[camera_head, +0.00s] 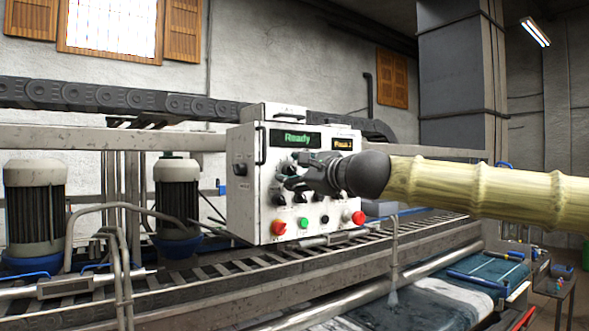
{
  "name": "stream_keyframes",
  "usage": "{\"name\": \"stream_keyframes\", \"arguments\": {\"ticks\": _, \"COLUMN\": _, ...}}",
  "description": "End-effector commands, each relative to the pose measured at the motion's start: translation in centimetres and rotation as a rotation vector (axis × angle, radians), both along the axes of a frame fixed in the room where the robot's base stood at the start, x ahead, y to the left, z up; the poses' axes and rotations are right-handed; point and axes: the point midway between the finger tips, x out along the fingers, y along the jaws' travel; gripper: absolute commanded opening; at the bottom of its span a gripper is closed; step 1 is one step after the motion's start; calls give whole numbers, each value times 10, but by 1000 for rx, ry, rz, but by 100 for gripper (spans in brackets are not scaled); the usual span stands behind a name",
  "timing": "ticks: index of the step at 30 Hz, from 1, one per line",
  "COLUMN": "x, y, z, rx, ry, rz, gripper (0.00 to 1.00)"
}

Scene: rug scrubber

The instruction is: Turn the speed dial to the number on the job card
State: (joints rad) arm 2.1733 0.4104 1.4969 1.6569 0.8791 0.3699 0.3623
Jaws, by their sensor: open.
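A white control box (252,140) stands in the middle of the view on the machine frame. Its green display (296,139) reads "Ready"; a smaller orange display (343,143) has text too small to read surely. My gripper (284,175) is open in front of the panel's middle and hides part of it. I cannot tell whether it touches the panel. Several small black knobs, one of them a knob (279,199) at lower left, show below the gripper. I cannot tell which control is the speed dial, and no job card can be made out.
A red button (279,227), a green button (303,223) and a larger red button (358,217) sit low on the panel. A black handle (261,142) is on the box. Two motors, one a grey motor (177,193), stand at left. A wet rug (440,300) lies below right.

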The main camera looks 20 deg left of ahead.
Motion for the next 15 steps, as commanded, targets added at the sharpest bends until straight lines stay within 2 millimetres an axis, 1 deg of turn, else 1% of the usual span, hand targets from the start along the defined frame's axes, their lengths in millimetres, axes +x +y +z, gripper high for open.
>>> {"name": "stream_keyframes", "arguments": {"ticks": 3, "x": 3, "y": 4, "z": 0, "rx": 1, "ry": 1, "rz": 0, "gripper": 50}}
{"name": "stream_keyframes", "arguments": {"ticks": 11, "x": 4, "y": 4, "z": 0, "rx": 0, "ry": 1, "rz": -1, "gripper": 50}}
{"name": "stream_keyframes", "arguments": {"ticks": 12, "x": 4, "y": 4, "z": -1, "rx": 0, "ry": 1, "rz": -1, "gripper": 47}}
{"name": "stream_keyframes", "arguments": {"ticks": 14, "x": 4, "y": 4, "z": -1, "rx": 0, "ry": 1, "rz": -1, "gripper": 36}}
{"name": "stream_keyframes", "arguments": {"ticks": 15, "x": 4, "y": 4, "z": -1, "rx": 0, "ry": 1, "rz": -1, "gripper": 28}}
